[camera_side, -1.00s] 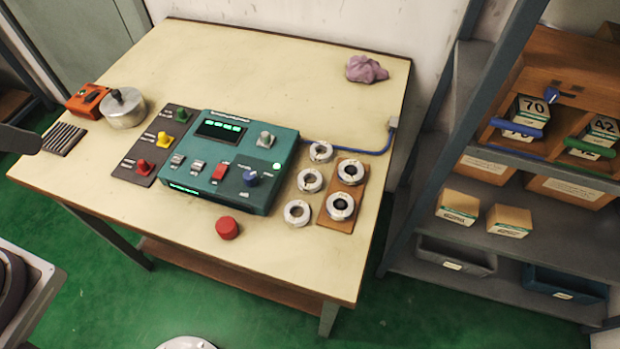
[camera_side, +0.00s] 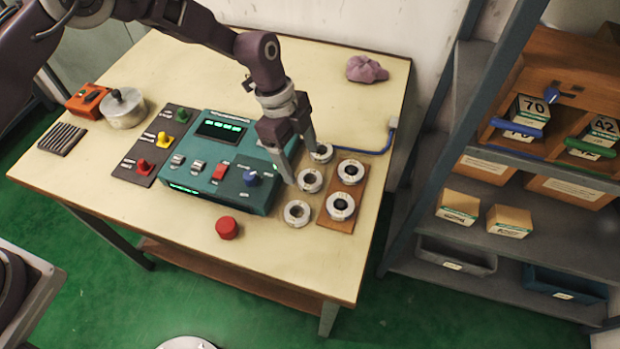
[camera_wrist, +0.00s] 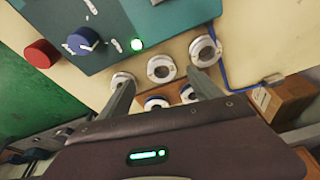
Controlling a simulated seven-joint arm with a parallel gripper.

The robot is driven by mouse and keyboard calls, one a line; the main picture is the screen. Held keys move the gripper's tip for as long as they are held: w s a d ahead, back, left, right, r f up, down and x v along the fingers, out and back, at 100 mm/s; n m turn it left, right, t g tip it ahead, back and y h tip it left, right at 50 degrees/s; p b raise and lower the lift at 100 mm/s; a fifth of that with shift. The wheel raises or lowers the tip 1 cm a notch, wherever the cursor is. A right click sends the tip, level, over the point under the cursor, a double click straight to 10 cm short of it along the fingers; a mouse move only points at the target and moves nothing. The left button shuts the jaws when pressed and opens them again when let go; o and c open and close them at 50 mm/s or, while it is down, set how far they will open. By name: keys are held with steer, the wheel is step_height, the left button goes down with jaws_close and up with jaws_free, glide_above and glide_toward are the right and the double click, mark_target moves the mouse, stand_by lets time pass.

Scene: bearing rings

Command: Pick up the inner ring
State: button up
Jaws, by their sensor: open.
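Three pale metal rings lie in a row on the table: a far ring (camera_side: 327,158), a middle ring (camera_side: 303,187) and a near ring (camera_side: 287,217). Two more rings with dark centres, a far one (camera_side: 359,179) and a near one (camera_side: 331,213), sit on a brown board (camera_side: 324,226). I cannot tell which the task calls the inner ring. My gripper (camera_side: 301,166) is open and empty, pointing down near the far and middle rings. In the wrist view the middle ring (camera_wrist: 150,68) shows between its fingertips; the fingers partly hide the board's rings.
A teal control box (camera_side: 255,196) with knobs and switches stands just left of the rings. A red button (camera_side: 227,228) is in front of it. A blue cable (camera_side: 375,151) runs behind the rings. A purple cloth (camera_side: 365,69) lies at the back; table around it is clear.

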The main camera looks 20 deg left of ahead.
mark_target(312, 183)
steer(key=x, duration=0.5)
steer(key=shift+d+f, duration=0.1)
steer(key=shift+d, duration=0.1)
steer(key=shift+w, duration=0.1)
jaws_close()
